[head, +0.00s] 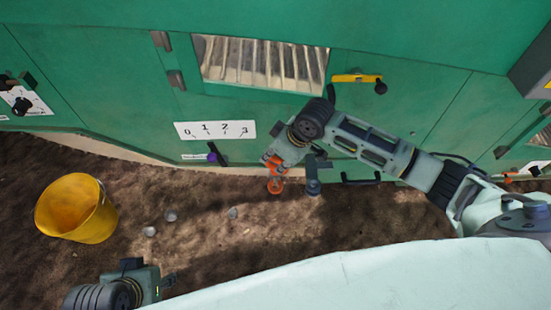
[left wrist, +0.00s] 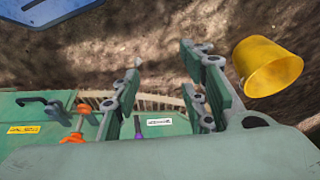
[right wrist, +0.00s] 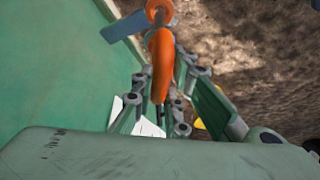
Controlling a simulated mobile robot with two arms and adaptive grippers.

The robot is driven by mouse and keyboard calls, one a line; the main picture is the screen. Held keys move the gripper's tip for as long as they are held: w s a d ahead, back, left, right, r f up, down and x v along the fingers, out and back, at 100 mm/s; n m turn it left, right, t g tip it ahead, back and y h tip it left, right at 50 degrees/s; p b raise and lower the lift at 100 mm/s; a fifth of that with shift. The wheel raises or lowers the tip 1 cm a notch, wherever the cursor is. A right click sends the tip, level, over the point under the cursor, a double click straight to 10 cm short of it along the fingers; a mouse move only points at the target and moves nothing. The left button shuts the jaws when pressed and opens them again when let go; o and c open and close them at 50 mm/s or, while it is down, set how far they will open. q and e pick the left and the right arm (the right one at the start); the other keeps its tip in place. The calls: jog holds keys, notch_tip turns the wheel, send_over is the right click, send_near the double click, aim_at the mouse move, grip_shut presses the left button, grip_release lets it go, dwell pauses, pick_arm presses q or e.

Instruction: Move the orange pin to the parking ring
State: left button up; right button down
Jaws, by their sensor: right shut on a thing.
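The orange pin (head: 276,184) hangs at my right gripper (head: 275,163), close to the green machine's lower edge. In the right wrist view the orange pin (right wrist: 160,52) stands between the fingers of my right gripper (right wrist: 160,95), which is shut on it. The orange pin also shows in the left wrist view (left wrist: 76,128). A dark grey bracket (head: 313,184) is just right of the pin. I cannot tell which part is the parking ring. My left gripper (head: 168,281) is low in the head view; in the left wrist view (left wrist: 163,78) its fingers are apart and empty.
The green machine wall (head: 100,75) fills the back, with a 0–3 scale plate (head: 215,130), a purple-knobbed lever (head: 213,157) and a yellow handle (head: 357,78). A yellow bucket (head: 78,208) stands on the soil at left. Small pale lumps (head: 171,215) lie on the soil.

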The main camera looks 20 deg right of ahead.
jog(key=shift+f+b, duration=0.4)
jog(key=shift+b, duration=0.15)
jog(key=shift+f+b, duration=0.4)
jog(key=shift+b, duration=0.25)
jog(key=shift+f+b, duration=0.2)
jog(key=shift+b, duration=0.1)
jog(key=shift+f+b, duration=0.2)
jog(key=shift+b, duration=0.1)
jog(key=shift+f, duration=0.15)
jog(key=shift+f+b, duration=0.25)
jog(key=shift+b, duration=0.35)
jog(key=shift+f, duration=1.2)
pick_arm(q)
jog(key=w+d+r+t+h, duration=0.1)
jog(key=w+d+r+t, duration=0.2)
jog(key=w+r+t, duration=0.3)
jog(key=w+d+r+t+h, duration=0.2)
jog(key=w+r+t, duration=0.4)
jog(key=w, duration=0.5)
jog(key=shift+w+d+r+m+b, duration=0.15)
jog(key=shift+d+r+m+b, duration=0.25)
jog(key=shift+d, duration=0.35)
pick_arm(e)
jog(key=shift+f, duration=0.9)
pick_arm(q)
jog(key=shift+r, duration=0.15)
